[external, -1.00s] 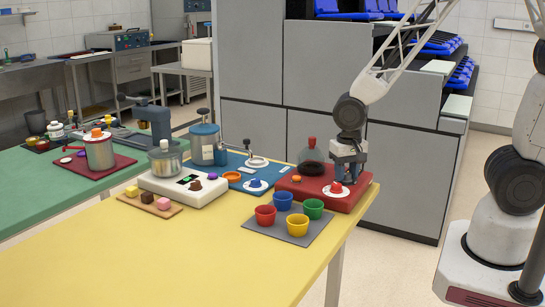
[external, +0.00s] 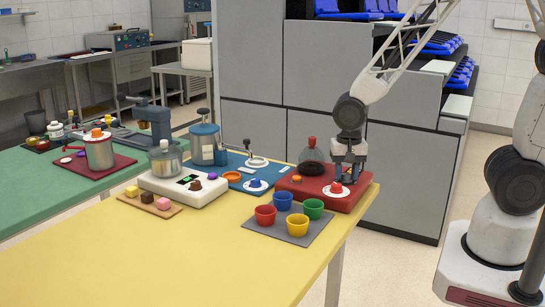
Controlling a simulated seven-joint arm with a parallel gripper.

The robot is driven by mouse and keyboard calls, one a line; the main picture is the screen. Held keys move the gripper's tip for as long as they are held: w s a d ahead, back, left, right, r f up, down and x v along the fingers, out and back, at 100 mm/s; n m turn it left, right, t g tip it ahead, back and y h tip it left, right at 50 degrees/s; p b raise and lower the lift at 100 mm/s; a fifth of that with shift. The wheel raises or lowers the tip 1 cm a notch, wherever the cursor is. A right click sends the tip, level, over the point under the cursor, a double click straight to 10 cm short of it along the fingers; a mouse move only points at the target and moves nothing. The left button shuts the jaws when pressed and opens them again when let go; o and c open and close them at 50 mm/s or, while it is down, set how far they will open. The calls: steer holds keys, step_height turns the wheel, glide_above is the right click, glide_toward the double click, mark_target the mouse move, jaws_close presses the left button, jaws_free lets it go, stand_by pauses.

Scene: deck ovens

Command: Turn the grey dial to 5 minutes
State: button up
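No dial looks plainly grey at this size. A white round dial with a red knob (external: 336,188) sits on the front of the red base (external: 312,194). A similar white dial with a blue knob (external: 255,184) sits on the blue base (external: 233,180). My gripper (external: 349,178) points down over the red base, just behind and right of the red-knobbed dial. Its two fingers stand apart with nothing visible between them. I cannot tell whether the left finger touches the knob. The dial markings are too small to read.
A dark round flask (external: 311,169) with a red stopper stands on the red base, left of my gripper. Several coloured cups (external: 297,226) stand on a grey mat in front. The yellow table (external: 190,260) is clear at the front.

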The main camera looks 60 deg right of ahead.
mark_target(347, 173)
steer(key=o, duration=0.4)
steer(key=shift+c, duration=0.2)
steer(key=shift+r, duration=0.1)
steer(key=shift+r, duration=3.8)
steer(key=shift+s+d+r, duration=0.1)
steer(key=shift+d+r, duration=0.05)
steer(key=shift+r, duration=0.1)
steer(key=s+d+r+n+t, duration=0.1)
steer(key=s+d+r+n, duration=0.4)
steer(key=s+r, duration=0.3)
steer(key=s+d+r+n+t, duration=0.1)
steer(key=s+d+r+n, duration=0.5)
steer(key=s+r, duration=0.1)
steer(key=shift+s+d+r+n+t, duration=0.2)
steer(key=shift+s+r+n+t, duration=0.15)
steer(key=shift+r, duration=0.5)
